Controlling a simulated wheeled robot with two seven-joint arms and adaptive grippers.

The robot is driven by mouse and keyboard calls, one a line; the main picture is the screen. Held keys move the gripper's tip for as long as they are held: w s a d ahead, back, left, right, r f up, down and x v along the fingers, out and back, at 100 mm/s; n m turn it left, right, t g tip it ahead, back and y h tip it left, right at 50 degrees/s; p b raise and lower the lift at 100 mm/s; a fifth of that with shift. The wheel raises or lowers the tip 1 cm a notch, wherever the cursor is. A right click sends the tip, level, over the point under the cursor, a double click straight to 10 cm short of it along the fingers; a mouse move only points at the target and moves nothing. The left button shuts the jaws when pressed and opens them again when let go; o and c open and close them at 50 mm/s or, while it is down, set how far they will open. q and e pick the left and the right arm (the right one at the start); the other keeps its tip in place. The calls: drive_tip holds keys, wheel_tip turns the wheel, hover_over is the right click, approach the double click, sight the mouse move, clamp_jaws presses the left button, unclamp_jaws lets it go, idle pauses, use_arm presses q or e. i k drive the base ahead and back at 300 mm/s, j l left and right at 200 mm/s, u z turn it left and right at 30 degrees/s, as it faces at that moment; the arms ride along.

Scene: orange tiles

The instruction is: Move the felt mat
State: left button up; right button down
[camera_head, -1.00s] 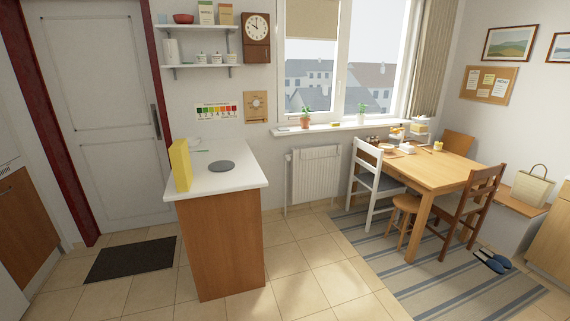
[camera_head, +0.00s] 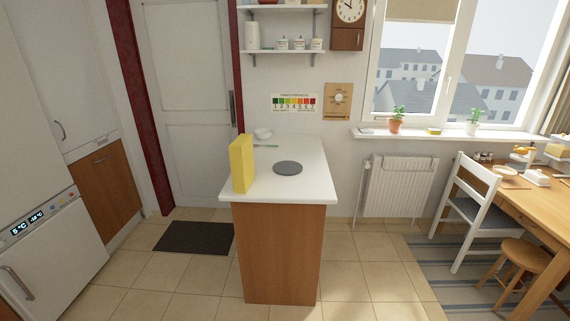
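A round, flat, dark grey mat (camera_head: 288,168), which looks like the felt mat, lies on the white top of the counter (camera_head: 308,188). A yellow upright box (camera_head: 242,164) stands to its left, apart from it. A small white bowl (camera_head: 263,134) and a thin green item (camera_head: 265,146) lie farther back on the counter. Neither of my grippers shows in the head view.
A dark doormat (camera_head: 194,237) lies on the tiled floor left of the counter. A fridge (camera_head: 50,250) stands at the far left. A white chair (camera_head: 466,205), a stool (camera_head: 518,262) and a wooden table (camera_head: 535,200) are at the right. The floor right of the counter is clear.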

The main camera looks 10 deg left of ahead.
sight(284, 167)
drive_tip(key=i+l+u, duration=0.2)
drive_tip(key=i+u, duration=0.25)
drive_tip(key=i+l+u, duration=0.2)
drive_tip(key=u, duration=0.2)
drive_tip(key=i+l+u, duration=0.2)
drive_tip(key=l, duration=0.15)
drive_tip(key=i+l+u, duration=0.2)
drive_tip(key=l, duration=0.15)
drive_tip(key=k, duration=0.05)
